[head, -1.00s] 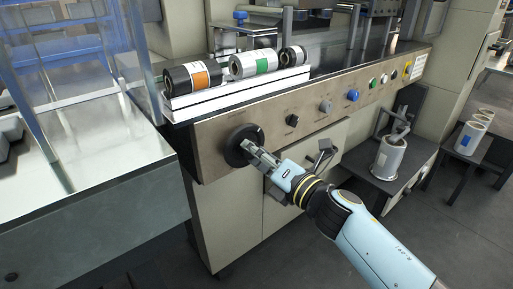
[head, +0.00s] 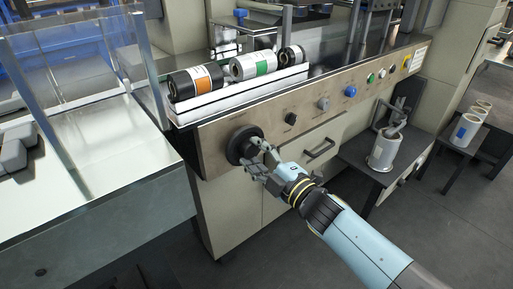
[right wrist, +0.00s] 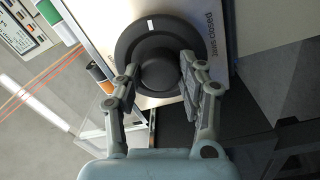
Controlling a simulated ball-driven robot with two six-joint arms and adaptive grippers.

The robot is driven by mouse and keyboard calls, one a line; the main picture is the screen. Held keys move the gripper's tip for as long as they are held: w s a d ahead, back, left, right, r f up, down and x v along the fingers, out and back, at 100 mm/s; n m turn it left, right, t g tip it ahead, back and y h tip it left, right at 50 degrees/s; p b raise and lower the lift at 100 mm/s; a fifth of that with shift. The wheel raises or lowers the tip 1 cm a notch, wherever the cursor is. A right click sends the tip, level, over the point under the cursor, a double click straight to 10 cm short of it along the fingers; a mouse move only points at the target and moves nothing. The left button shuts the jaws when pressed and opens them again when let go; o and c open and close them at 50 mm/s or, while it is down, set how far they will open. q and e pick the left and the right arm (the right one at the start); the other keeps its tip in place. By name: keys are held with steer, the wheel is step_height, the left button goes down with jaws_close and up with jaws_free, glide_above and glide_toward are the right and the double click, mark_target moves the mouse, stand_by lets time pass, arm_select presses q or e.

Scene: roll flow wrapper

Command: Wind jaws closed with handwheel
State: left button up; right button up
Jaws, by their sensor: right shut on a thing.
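The handwheel (head: 237,143) is a round black wheel on the machine's metal front panel (head: 213,153), below the rolls. In the right wrist view the handwheel (right wrist: 135,38) fills the upper middle, with a raised hub and a white mark at the top of its rim. Printed text beside it seems to read "jaws closed". My right gripper (head: 257,157) is at the wheel's face, its fingers on either side of the hub. In the right wrist view my right gripper (right wrist: 160,82) is shut on the hub, its palm below it. My left gripper is out of view.
Rolls with orange (head: 203,84) and green (head: 262,66) labels lie on a white ledge above the panel. Knobs and buttons (head: 350,91) line the panel to the right. A clear guard (head: 85,95) stands at left. A drawer handle (head: 320,149) sits below the panel.

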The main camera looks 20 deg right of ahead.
steer(key=m+p, duration=0.2)
steer(key=m, duration=0.2)
steer(key=shift+m, duration=0.3)
steer(key=m+p, duration=0.1)
steer(key=m, duration=0.2)
steer(key=shift+m+p, duration=0.4)
steer(key=m+p, duration=0.1)
steer(key=m, duration=0.2)
steer(key=shift+s+m+h, duration=0.1)
steer(key=shift+m+h, duration=0.2)
steer(key=shift+a+f+m+p, duration=0.15)
steer(key=shift+m+p, duration=0.65)
steer(key=shift+m, duration=1.2)
steer(key=o, duration=1.2)
steer(key=shift+s, duration=0.1)
steer(key=v, duration=1.1)
steer(key=shift+s, duration=0.35)
